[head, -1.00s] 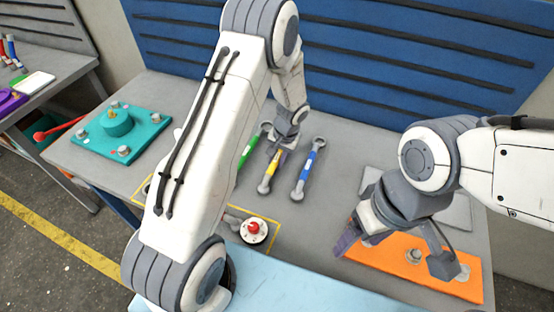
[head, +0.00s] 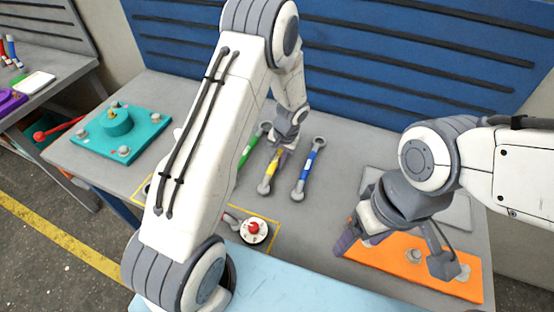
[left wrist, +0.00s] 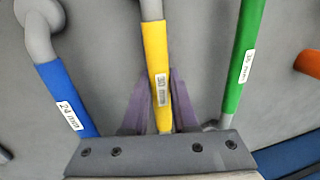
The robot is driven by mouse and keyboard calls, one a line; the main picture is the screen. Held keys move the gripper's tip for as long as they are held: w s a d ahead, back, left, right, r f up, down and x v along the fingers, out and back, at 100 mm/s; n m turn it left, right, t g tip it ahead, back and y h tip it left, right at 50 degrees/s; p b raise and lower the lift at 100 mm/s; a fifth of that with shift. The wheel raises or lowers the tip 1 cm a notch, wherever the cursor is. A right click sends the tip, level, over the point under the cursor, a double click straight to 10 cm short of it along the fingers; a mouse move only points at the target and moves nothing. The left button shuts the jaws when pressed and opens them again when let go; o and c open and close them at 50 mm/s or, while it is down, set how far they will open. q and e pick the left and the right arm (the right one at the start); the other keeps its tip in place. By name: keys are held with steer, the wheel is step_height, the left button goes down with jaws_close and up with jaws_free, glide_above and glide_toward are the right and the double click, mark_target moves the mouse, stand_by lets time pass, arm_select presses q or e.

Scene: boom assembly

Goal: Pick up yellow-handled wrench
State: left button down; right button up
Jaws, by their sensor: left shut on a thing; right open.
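The yellow-handled wrench (head: 271,169) lies on the grey table between the green-handled and blue-handled wrenches. In the left wrist view its yellow handle (left wrist: 157,65) carries a "30 mm" label and runs between the purple fingers. My left gripper (head: 281,156) is shut on this handle, pointing down from above; the arm hides the wrench's far end in the head view. The fingers also show in the left wrist view (left wrist: 160,100). My right gripper (head: 392,250) is open over the orange plate, with nothing seen between its fingers.
The blue-handled wrench (head: 308,169) and green-handled wrench (head: 251,148) lie close on either side. A red button (head: 253,228) stands in front, inside yellow tape. An orange plate (head: 418,267) is at right, a teal plate (head: 120,134) at left. A blue panel (head: 400,50) rises behind.

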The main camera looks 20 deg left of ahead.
mark_target(277, 157)
arm_select(q)
steer(key=shift+r, duration=0.15)
step_height(277, 157, up, 18)
steer(key=b, duration=0.2)
steer(key=shift+b, duration=0.35)
steer(key=c, duration=1.3)
jaws_free()
jaws_close()
